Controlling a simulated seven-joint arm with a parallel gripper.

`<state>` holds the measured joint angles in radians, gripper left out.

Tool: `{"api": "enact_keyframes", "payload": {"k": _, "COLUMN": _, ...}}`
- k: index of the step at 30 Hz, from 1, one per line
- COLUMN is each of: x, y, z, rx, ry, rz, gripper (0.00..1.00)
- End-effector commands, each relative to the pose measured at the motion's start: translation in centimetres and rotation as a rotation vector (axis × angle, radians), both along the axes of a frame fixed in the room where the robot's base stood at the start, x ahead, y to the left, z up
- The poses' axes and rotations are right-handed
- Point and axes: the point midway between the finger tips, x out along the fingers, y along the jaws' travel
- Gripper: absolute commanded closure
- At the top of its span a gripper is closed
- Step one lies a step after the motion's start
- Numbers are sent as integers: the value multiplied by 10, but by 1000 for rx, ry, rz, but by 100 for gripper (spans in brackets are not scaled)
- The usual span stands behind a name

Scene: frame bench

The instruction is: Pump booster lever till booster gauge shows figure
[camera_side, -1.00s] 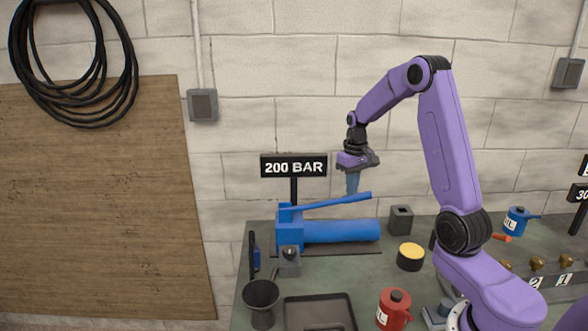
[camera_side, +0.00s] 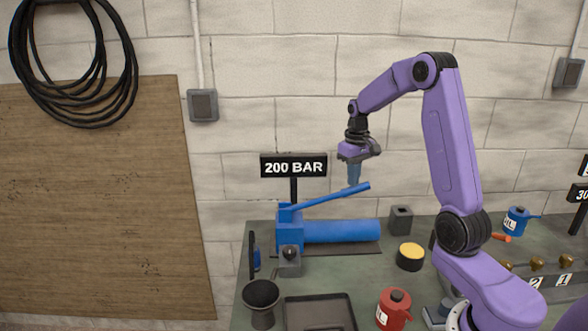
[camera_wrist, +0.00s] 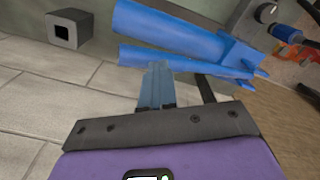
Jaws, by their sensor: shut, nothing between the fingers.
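The blue booster pump (camera_side: 340,231) lies on the bench with its blue lever (camera_side: 328,198) sloping up to the right. A black sign (camera_side: 293,166) reading 200 BAR stands behind it. The booster gauge (camera_side: 253,256) seems to be the dark disc seen edge-on at the pump's left end, its face not readable. My gripper (camera_side: 354,184) is shut and empty, pointing down at the lever's free end; whether it touches cannot be told. In the wrist view my gripper's fingers (camera_wrist: 155,72) are together beside the lever (camera_wrist: 180,58), with the pump cylinder (camera_wrist: 165,27) beyond.
A grey block with a square hole (camera_side: 401,219) and a yellow-topped black tin (camera_side: 410,257) stand right of the pump. A red can (camera_side: 394,309), a dark tray (camera_side: 318,314) and a black funnel-shaped cup (camera_side: 261,300) are at the front. The wall is close behind.

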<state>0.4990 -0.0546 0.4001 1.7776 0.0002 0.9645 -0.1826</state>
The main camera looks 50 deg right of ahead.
Motion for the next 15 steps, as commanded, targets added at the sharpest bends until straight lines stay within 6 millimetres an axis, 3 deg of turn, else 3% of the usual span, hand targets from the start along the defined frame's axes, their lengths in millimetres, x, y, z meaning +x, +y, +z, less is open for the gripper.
{"api": "enact_keyframes", "payload": {"k": 9, "x": 0, "y": -1, "z": 1, "rx": -2, "ry": 0, "rz": -1, "gripper": 100}}
{"api": "enact_keyframes", "payload": {"k": 15, "x": 0, "y": -1, "z": 15, "rx": -3, "ry": -2, "rz": -1, "gripper": 100}}
